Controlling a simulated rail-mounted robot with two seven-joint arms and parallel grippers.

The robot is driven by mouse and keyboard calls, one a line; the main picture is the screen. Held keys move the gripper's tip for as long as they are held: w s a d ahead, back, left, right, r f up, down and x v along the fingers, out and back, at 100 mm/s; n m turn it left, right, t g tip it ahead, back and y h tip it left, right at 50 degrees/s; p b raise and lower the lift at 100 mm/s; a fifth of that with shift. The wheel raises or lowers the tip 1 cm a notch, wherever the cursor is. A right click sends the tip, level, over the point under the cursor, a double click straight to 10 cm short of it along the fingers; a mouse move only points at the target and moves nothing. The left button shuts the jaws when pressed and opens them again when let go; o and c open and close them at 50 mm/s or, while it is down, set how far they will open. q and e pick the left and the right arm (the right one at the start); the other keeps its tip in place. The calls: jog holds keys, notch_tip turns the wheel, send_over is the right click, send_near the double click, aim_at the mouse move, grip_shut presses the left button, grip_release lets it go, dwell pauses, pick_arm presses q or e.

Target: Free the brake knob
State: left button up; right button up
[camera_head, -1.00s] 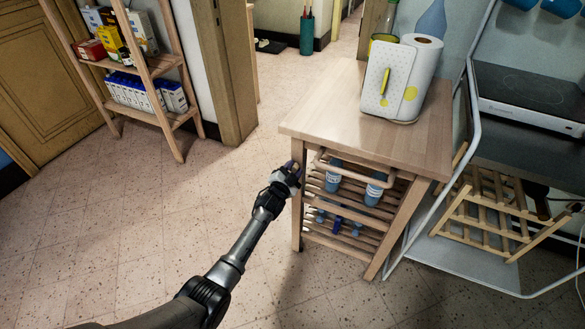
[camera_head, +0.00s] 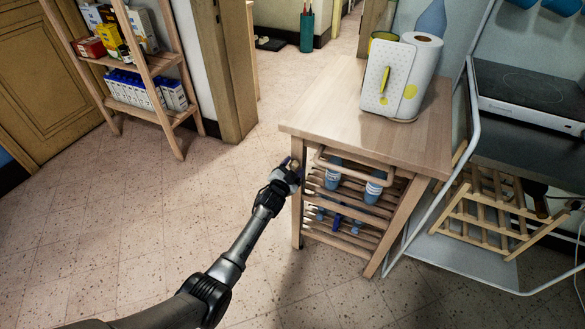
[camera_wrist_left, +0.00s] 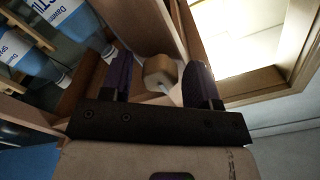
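The brake knob, a small pale wooden block (camera_wrist_left: 160,70), shows in the left wrist view against the wooden frame of the trolley (camera_head: 350,105). My left gripper (camera_wrist_left: 160,85) has its two dark purple fingers apart, one on each side of the knob. A gap shows between the knob and the left finger; the right finger is close to it, and contact cannot be told. In the head view my left gripper (camera_head: 292,165) is at the trolley's front left leg, below the top. It largely hides the knob there. My right gripper is not in view.
The trolley's slatted shelves hold blue bottles (camera_head: 373,188). A paper towel roll (camera_head: 424,60) and a dotted white board (camera_head: 378,88) stand on its top. A metal-framed stand (camera_head: 480,260) is close on the right. The floor to the left is clear, up to a stocked shelf (camera_head: 150,110).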

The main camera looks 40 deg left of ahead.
pick_arm(q)
jog(key=shift+o, duration=0.3)
jog(key=shift+s, duration=0.1)
jog(key=shift+s+d+r+p, duration=0.1)
jog(key=shift+s+p, duration=0.15)
jog(key=shift+p, duration=0.05)
jog(key=p+v, duration=0.5)
jog(key=v, duration=0.8)
